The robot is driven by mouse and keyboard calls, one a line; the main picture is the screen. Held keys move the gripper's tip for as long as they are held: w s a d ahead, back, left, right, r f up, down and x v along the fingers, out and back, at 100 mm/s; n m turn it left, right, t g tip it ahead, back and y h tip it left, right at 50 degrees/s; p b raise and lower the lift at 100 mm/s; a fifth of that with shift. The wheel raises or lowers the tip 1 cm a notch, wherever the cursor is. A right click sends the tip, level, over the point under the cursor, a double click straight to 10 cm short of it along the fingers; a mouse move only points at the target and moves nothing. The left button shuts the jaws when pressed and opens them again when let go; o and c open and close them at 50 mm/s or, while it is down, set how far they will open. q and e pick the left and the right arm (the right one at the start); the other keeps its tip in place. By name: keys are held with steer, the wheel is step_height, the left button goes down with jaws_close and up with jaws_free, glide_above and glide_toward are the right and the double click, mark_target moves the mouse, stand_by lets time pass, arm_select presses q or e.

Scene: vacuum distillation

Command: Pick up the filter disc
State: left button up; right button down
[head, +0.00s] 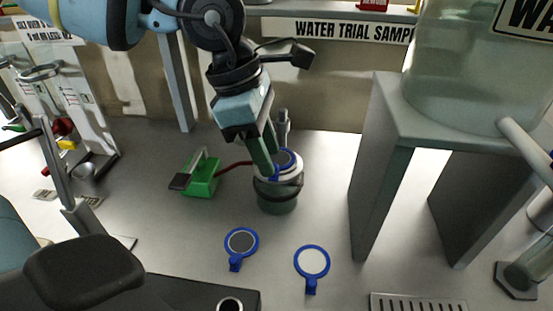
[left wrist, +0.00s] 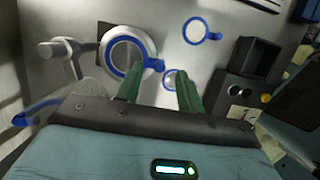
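My left gripper (head: 272,155) reaches down over the dark green round filter holder (head: 277,198) in the head view. Its green fingers (left wrist: 160,88) stand apart and look empty in the left wrist view. A blue-rimmed disc (left wrist: 128,56) lies on top of the holder, its tab pointing right, near the left finger. The gripper partly hides this disc in the head view (head: 285,160). Two more blue-rimmed discs lie flat on the table, one grey (head: 241,242) and one white (head: 312,261). My right gripper is not in view.
A green device (head: 201,177) with a red hose stands left of the holder. A grey stand (head: 400,130) carries a large clear vessel (head: 460,75) at right. A slotted plate (head: 418,302) lies at the front. The table around the two loose discs is clear.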

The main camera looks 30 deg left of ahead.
arm_select(q)
steer(key=shift+x, duration=1.1)
jaws_close()
steer(key=shift+r, duration=0.5)
steer(key=s+a+r+p, duration=0.2)
steer(key=s+a+p, duration=0.1)
steer(key=s, duration=0.4)
steer(key=s+a+r+p, duration=0.2)
steer(key=s+a+p, duration=0.1)
steer(key=s, duration=0.4)
steer(key=shift+s+a, duration=0.2)
steer(key=shift+a, duration=0.25)
